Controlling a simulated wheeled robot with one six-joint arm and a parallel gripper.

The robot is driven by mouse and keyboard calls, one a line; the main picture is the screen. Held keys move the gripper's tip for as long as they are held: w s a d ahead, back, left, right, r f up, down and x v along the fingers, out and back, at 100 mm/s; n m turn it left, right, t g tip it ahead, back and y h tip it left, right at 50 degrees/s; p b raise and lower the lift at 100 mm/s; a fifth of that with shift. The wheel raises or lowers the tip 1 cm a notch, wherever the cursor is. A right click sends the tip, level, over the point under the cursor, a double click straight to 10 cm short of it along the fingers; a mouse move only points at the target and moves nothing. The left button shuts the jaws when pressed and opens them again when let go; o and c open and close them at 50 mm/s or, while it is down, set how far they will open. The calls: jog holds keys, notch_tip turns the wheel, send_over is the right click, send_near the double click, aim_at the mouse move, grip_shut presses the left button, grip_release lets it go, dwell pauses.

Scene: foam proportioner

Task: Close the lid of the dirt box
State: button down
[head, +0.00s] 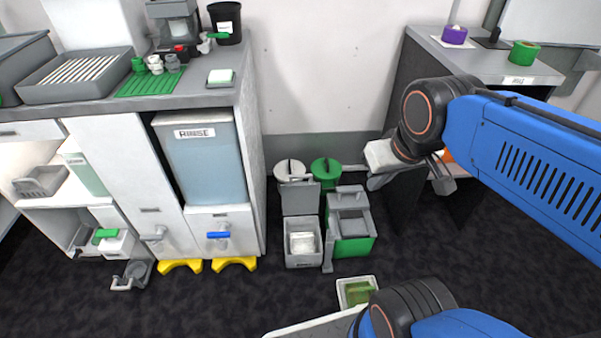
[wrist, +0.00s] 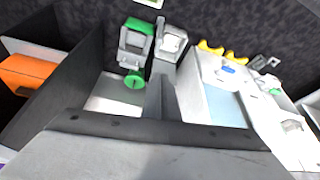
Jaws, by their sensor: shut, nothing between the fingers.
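A narrow grey box (head: 304,257) stands on the floor with its lid (head: 299,200) raised upright at the back; I take it as the dirt box, though its label is too small to read. Pale contents show inside. In the wrist view the box (wrist: 171,43) is near the top, beside the green one. My gripper (head: 347,168) is shut and empty, pointing left, above and to the right of the boxes. Its fingers (wrist: 160,82) also show in the wrist view, apart from the box.
A green box with a grey top (head: 355,245) stands just right of the grey box. A white round-lidded bin (head: 290,168) and a green one (head: 326,168) are behind. A cabinet (head: 255,150) is left; a small tray (head: 357,291) lies in front on dark floor.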

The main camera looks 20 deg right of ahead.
jog(key=w+r+g, duration=0.2)
jog(key=w, duration=1.3)
jog(key=w+a+f+m+g, duration=0.15)
jog(key=w+f, duration=0.45)
jog(key=w, duration=0.6)
jog(key=w+a+f+g, duration=0.15)
jog(key=w+f, duration=0.45)
jog(key=w, duration=0.6)
jog(key=w+f+g, duration=0.2)
jog(key=w+f, duration=0.8)
jog(key=f, duration=0.3)
jog(key=s+a+f, duration=0.2)
jog(key=s+f, duration=0.4)
jog(key=f, duration=0.3)
jog(key=shift+s+m+y, duration=0.3)
jog(key=shift+s+m, duration=0.05)
jog(key=shift+s, duration=0.05)
